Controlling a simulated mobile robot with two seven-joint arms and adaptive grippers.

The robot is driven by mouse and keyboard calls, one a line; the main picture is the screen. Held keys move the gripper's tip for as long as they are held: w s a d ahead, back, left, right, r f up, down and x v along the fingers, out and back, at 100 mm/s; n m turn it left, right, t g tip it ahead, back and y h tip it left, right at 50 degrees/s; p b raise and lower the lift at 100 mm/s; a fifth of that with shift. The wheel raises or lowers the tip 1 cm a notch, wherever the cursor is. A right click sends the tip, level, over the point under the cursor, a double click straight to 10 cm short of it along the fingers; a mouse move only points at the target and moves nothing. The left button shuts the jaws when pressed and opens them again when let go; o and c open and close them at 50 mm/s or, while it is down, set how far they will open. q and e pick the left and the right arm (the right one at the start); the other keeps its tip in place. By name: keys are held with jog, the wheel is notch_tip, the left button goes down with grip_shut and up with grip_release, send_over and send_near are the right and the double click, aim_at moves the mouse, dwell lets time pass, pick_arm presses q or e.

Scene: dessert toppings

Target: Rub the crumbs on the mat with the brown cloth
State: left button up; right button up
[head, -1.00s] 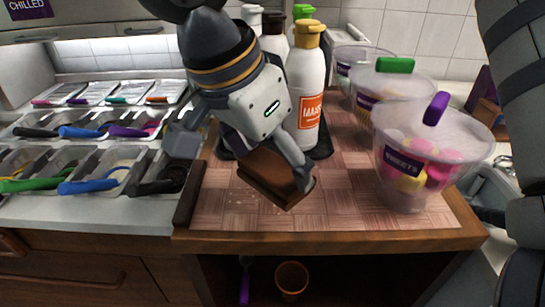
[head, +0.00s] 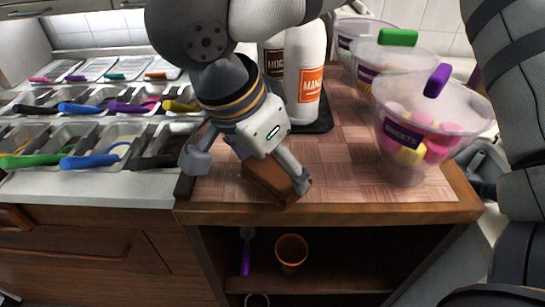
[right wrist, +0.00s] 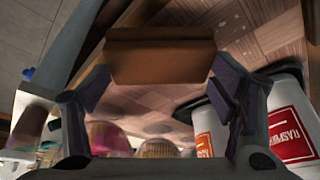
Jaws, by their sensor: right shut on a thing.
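The brown cloth (head: 270,181), a thick folded block, is in my right gripper (head: 248,176), near the front edge of the pinkish woven mat (head: 345,170). The gripper is shut on the cloth, with the cloth between its fingers. The right wrist view also shows the cloth (right wrist: 160,62) across the fingers. The cloth is low over the mat; whether it touches is hard to tell. Pale crumbs (head: 222,182) are faint, left of the cloth; any under it are hidden. My left gripper is out of view.
Sauce bottles (head: 305,80) stand on a dark tray behind the gripper. Clear tubs, one with sweets (head: 400,155), stand on the right. Utensil trays (head: 90,140) fill the left counter. The mat between cloth and tubs is clear. An orange cup (head: 291,250) sits on the shelf below.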

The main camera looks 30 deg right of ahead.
jog(key=shift+f, duration=1)
jog(key=shift+w, duration=0.1)
